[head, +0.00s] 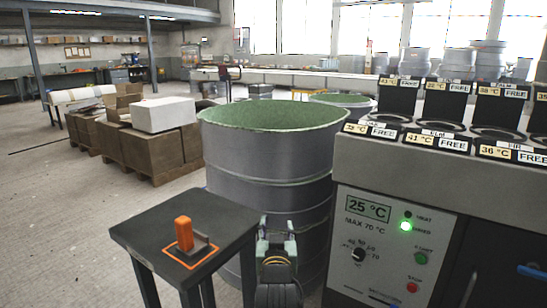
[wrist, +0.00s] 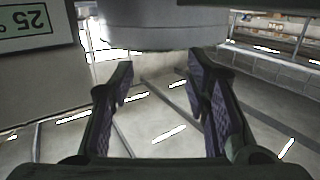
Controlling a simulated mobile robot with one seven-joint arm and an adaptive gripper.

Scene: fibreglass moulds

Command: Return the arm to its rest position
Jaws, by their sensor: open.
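My gripper (head: 276,232) shows at the bottom middle of the head view, in front of the large grey drum and between the small dark table and the grey machine. Its fingers are apart and nothing is between them.
The small table (head: 150,222) carries an orange-handled item (head: 184,234) inside an orange outline. The grey drum (head: 230,160) stands behind my gripper. The machine's panel (head: 385,250) reads 25 °C with a green light. Open floor (head: 60,210) lies left.

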